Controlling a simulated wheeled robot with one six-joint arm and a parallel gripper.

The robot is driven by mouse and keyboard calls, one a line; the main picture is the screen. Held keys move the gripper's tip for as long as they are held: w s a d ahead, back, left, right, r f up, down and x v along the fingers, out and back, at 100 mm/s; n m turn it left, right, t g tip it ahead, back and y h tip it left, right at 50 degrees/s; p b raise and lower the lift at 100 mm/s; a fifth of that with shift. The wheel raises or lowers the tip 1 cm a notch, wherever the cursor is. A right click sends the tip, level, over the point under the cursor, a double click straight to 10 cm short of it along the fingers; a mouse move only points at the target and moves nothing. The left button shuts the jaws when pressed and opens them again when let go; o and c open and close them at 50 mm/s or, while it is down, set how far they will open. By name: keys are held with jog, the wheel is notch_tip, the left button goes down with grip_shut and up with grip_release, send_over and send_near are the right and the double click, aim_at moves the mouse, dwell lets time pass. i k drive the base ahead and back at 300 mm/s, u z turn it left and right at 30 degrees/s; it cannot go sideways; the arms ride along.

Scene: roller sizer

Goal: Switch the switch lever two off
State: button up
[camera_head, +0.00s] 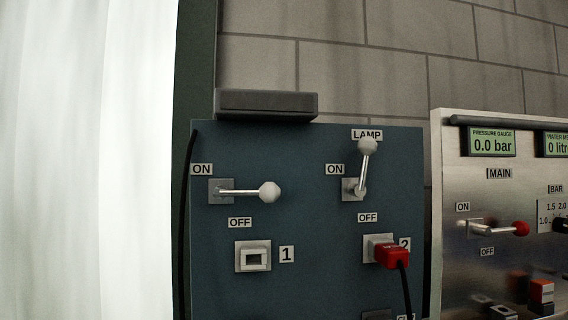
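The switch lever two (363,169) is on the right of the blue-grey panel (310,225), above the socket marked 2. Its metal rod points up and its pale ball knob is beside the LAMP label, above the ON label's height. An OFF label (368,217) is below its base. Lever one (245,191) is to the left; its rod points right and outward, between its ON and OFF labels. My gripper is not in view.
A red plug (392,255) with a black cable sits in socket 2. Socket 1 (253,256) is empty. A dark box (266,104) tops the panel. At right is a metal panel (449,148) with a red-knobbed lever (500,230). A white curtain-like surface (85,160) fills the left.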

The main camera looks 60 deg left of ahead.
aim_at(367, 146)
jog(key=u, duration=2.05)
jog(key=i, duration=0.35)
jog(key=z, duration=0.45)
